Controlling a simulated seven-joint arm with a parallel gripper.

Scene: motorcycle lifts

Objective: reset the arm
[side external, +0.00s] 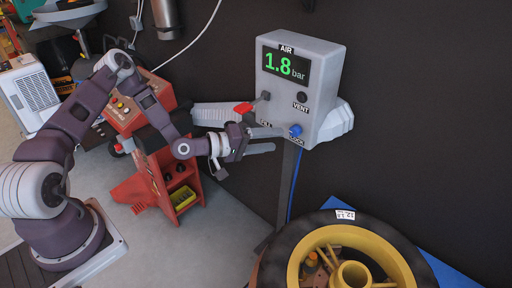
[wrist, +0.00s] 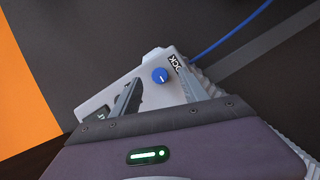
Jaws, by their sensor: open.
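My gripper (side external: 277,140) is open, with its two fingers apart in front of the lower part of a grey air box (side external: 331,75). A blue knob (side external: 295,130) sits low on the box's front, just beyond the fingertips. In the wrist view the blue knob (wrist: 160,75) shows between the two fingers (wrist: 160,72); I cannot tell whether they touch it. Nothing is held. The box's display (side external: 286,66) reads 1.8 bar in green. A red-tipped lever (side external: 243,107) sticks out at the box's left, and a black knob (side external: 302,97) is marked VENT.
A wheel with a yellow rim (side external: 300,262) and dark tyre lies below the box at the front right. A red cart (side external: 160,165) stands behind my arm. A grey post (side external: 288,185) carries the box. A blue hose (wrist: 240,30) runs beside it.

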